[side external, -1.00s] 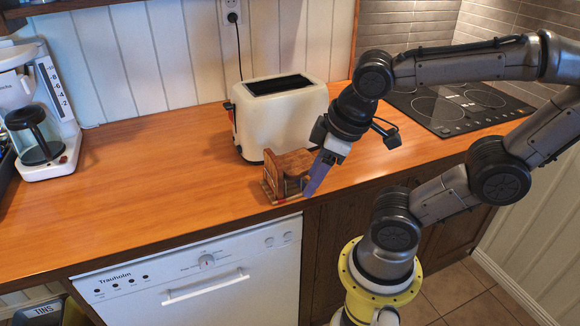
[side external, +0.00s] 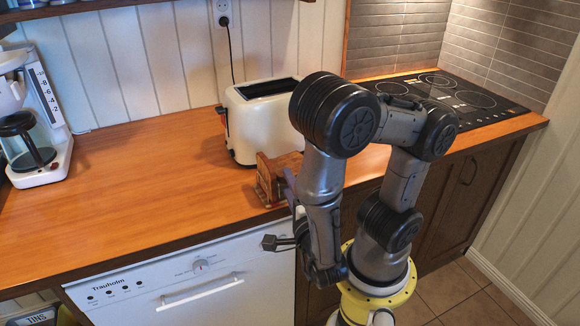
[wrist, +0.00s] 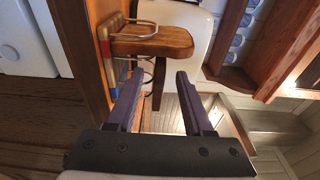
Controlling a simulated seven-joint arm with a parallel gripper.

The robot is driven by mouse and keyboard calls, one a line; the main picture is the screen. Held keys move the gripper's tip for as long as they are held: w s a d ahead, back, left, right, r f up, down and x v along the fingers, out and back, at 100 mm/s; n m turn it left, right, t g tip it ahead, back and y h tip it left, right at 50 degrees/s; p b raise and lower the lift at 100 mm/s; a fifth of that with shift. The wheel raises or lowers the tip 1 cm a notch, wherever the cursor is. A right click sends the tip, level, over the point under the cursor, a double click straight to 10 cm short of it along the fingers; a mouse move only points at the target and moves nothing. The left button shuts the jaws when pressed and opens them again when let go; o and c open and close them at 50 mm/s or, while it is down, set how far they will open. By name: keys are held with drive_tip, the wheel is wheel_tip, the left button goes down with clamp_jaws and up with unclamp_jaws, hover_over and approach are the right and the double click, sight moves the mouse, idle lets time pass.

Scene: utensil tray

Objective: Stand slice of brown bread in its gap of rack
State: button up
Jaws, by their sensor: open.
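The rack (side external: 266,194) stands at the counter's front edge, before the toaster. The wrist view shows its striped base (wrist: 113,62) and wire loops. A slice of brown bread (wrist: 152,41) stands between wire loops, its foot at the base. It also shows in the side view (side external: 283,168). A second, darker brown piece (wrist: 158,82) shows narrow-side-on beside it, partly hidden by the fingers. My gripper (wrist: 156,74) is open, with its fingertips close to the rack and nothing clearly held. In the side view my own arm hides most of it.
A cream toaster (side external: 262,118) stands right behind the rack. A coffee maker (side external: 35,150) is at the far left and a hob (side external: 450,98) at the right. The counter (side external: 140,185) left of the rack is clear. A white dishwasher (side external: 190,280) is below.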

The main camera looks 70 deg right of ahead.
sight(277, 159)
drive_tip(key=shift+x, duration=3.7)
drive_tip(key=shift+c, duration=0.2)
clamp_jaws()
